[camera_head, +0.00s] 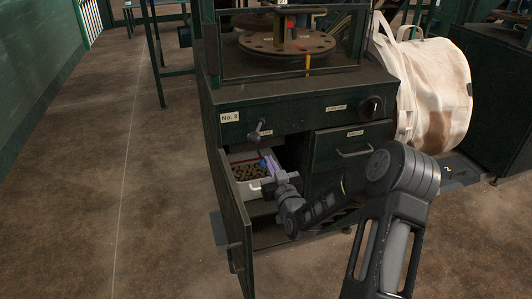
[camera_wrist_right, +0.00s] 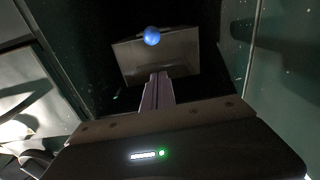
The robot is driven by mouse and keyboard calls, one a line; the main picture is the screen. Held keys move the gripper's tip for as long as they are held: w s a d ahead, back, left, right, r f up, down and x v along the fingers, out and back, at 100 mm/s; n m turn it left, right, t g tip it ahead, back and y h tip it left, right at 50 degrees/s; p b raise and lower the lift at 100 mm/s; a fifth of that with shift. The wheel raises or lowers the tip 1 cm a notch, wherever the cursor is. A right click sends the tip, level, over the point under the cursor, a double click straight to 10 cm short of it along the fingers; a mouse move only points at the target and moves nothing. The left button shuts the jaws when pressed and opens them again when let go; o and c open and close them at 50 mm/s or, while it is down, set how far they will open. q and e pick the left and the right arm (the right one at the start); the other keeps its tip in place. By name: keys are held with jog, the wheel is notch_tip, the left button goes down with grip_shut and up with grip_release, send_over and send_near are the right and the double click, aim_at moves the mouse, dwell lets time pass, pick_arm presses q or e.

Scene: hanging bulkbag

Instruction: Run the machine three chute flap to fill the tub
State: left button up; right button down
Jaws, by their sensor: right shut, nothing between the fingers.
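The machine marked No. 3 (camera_head: 231,117) is a dark green cabinet with its lower door (camera_head: 232,220) swung open. Inside stands a white tub (camera_head: 246,189) holding brown pellets; how full it is, I cannot tell exactly. A blue ball knob (camera_head: 263,163) shows above the tub. In the right wrist view the blue knob (camera_wrist_right: 152,36) sits at the front of a grey chute flap (camera_wrist_right: 158,60). My right gripper (camera_wrist_right: 158,80) is shut and empty, pointing at the flap just below the knob; whether it touches is unclear. In the head view its wrist partly hides the tub.
A lever (camera_head: 257,131) sticks out from the cabinet front above the opening. A drawer (camera_head: 352,148) and a black knob (camera_head: 370,106) are to its right. The floor at left is clear.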

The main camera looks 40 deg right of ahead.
jog(key=v, duration=0.3)
jog(key=shift+s+a+f, duration=0.1)
jog(key=shift+s+f, duration=0.1)
jog(key=shift+s, duration=0.15)
